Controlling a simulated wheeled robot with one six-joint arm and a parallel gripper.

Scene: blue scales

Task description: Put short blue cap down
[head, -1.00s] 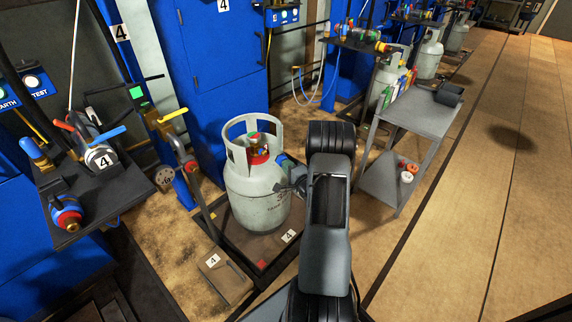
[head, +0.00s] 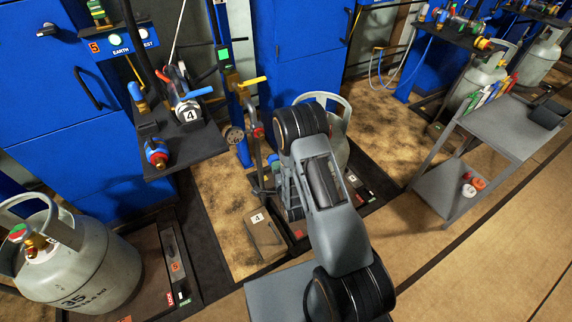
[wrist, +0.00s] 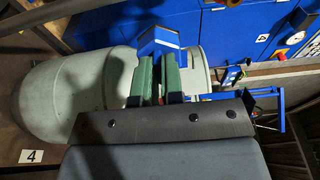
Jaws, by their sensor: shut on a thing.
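The short blue cap (wrist: 160,38) shows in the wrist view at the tips of my gripper's green fingers. My gripper (wrist: 159,66) is shut on it, and the fingers partly cover it. In the wrist view the grey gas cylinder (wrist: 60,92) lies across the left, behind the fingers. I cannot tell whether the cap touches the cylinder. In the head view my arm hides the gripper, the cap and most of that cylinder (head: 338,108).
A dark shelf (head: 180,145) with fittings and a number 4 tag stands left of my arm. Another grey cylinder (head: 85,265) stands at the lower left. A grey cart (head: 500,125) stands at the right. Bare floor lies along the right edge.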

